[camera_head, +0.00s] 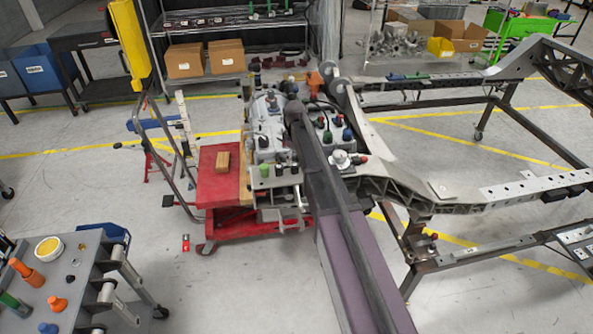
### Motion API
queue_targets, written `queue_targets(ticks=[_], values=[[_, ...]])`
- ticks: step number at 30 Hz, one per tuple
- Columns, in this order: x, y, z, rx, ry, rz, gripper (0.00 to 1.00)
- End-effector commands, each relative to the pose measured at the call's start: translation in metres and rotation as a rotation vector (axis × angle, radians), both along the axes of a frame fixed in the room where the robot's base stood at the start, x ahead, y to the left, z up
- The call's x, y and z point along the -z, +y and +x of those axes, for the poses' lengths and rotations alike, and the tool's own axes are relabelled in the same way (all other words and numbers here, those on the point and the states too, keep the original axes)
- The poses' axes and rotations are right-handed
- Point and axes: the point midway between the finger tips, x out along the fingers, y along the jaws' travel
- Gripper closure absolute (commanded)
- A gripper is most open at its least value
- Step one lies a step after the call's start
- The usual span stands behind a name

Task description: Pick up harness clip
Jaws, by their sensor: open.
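I cannot pick out a harness clip for certain in the head view; small dark parts are too tiny to tell apart. My arm (310,170) reaches from the bottom right up to the crowded machine assembly (270,140) on the red lift cart. My gripper cannot be made out; the far end of the arm merges with the assembly's parts. The grey chassis frame (520,190) stands to the right of the arm, with small dark blocks (565,193) on its near rail.
A grey tool cart (60,285) stands at the lower left. A shelf with cardboard boxes (185,60) is behind. A yellow-topped stand (130,45) rises at left. Floor between the carts is mostly clear.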

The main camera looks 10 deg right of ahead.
Motion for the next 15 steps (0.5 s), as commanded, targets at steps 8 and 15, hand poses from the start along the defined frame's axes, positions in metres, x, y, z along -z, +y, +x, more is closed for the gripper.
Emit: queue_targets(ticks=[8,15], values=[[0.026,0.002,-0.001,0.0,0.0,0.0,0.19],[0.038,0.002,-0.001,-0.001,0.0,0.0,0.19]])
